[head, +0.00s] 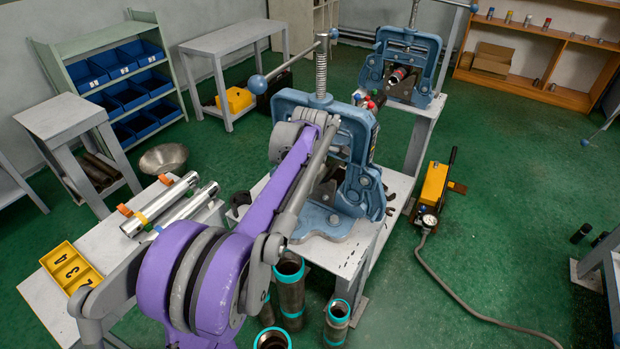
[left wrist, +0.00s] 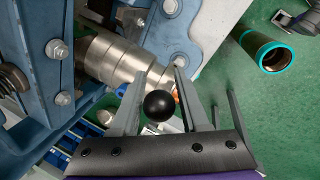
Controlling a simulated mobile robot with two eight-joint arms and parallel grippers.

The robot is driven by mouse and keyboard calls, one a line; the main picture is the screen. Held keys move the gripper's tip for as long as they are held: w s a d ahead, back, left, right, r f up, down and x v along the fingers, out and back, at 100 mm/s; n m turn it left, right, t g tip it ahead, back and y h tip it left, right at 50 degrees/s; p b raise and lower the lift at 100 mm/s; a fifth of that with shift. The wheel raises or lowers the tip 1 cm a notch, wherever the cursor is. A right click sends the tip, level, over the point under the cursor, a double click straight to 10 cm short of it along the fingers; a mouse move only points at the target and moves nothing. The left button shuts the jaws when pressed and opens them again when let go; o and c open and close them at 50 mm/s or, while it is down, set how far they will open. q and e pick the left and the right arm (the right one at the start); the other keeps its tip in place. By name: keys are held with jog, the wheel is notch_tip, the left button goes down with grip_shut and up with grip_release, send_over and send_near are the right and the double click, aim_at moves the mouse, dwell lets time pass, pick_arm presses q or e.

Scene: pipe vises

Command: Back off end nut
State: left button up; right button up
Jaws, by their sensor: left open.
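The near blue pipe vise (head: 362,200) stands on a grey bench, its upright screw and ball-ended bar at the top. My purple left arm covers its left side. In the left wrist view, a silver stepped cylinder (left wrist: 112,58) lies in the blue vise frame (left wrist: 35,65); I cannot tell which part of it is the end nut. My left gripper (left wrist: 160,73) is open, its fingertips near the cylinder's right end. A black ball (left wrist: 159,106) shows between the fingers; whether they touch it is unclear. The left fingers are hidden in the head view. My right gripper is not in view.
A second blue vise (head: 405,58) stands behind. Teal-rimmed pipes (head: 290,288) stand on the floor by the bench. Shiny pipes (head: 160,205) and a yellow numbered tray (head: 72,268) lie on a left table. A yellow pump (head: 433,187) with a hose sits on the green floor at right.

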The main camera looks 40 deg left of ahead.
pick_arm(q)
grip_shut()
dwell(1.4)
